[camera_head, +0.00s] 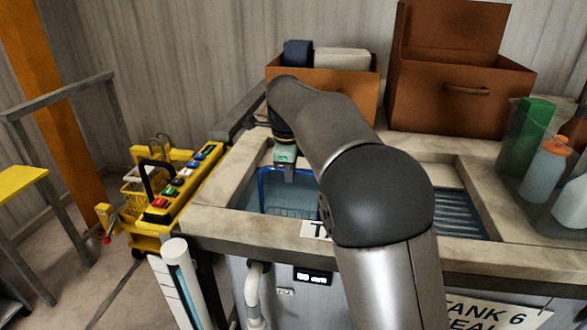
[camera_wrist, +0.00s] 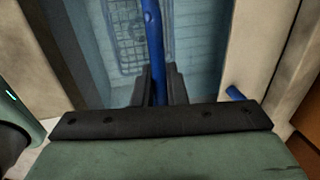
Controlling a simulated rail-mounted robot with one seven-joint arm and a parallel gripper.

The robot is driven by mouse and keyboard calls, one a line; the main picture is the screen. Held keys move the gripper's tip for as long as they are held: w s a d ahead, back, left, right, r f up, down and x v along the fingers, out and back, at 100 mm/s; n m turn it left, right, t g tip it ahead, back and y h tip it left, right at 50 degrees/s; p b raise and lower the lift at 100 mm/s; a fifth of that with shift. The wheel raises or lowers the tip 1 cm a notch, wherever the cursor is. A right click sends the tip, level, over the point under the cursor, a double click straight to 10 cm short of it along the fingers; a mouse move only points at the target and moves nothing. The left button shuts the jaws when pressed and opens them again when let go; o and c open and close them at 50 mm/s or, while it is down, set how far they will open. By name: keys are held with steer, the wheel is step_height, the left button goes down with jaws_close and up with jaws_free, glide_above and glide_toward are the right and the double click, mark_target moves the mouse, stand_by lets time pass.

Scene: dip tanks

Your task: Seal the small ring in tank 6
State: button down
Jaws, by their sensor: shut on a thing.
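My gripper (camera_head: 289,172) points down over the left tank, behind the front rim. In the wrist view its two dark fingers (camera_wrist: 158,85) are closed on a blue bar (camera_wrist: 152,30), which looks like the handle of a blue-rimmed basket (camera_head: 264,190). The basket is in the left tank, and its mesh shows dimly through the liquid (camera_wrist: 200,45). I cannot make out a small ring in either view. A sign reading "TANK 6" (camera_head: 490,313) is on the front at the lower right. My arm covers the middle of the tanks and most of another label (camera_head: 313,230).
A ribbed blue basin (camera_head: 461,212) lies right of my arm. Brown boxes (camera_head: 455,95) stand behind the tanks, and bottles (camera_head: 545,170) at the right. A yellow cart with coloured blocks (camera_head: 180,185) and a grey railing (camera_head: 60,95) are at the left.

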steer(key=shift+s+d, duration=0.1)
steer(key=shift+d, duration=0.75)
steer(key=shift+s+d+b, duration=0.15)
steer(key=shift+d+b, duration=0.3)
steer(key=shift+d, duration=0.8)
steer(key=shift+w+a+r+p, duration=0.15)
steer(key=shift+a+p, duration=0.5)
steer(key=shift+a, duration=0.55)
steer(key=shift+w+a+f+p, duration=0.15)
steer(key=shift+a+p, duration=0.5)
steer(key=shift+a, duration=0.55)
steer(key=shift+s+d+b, duration=0.15)
steer(key=shift+d+b, duration=0.15)
steer(key=shift+d, duration=0.75)
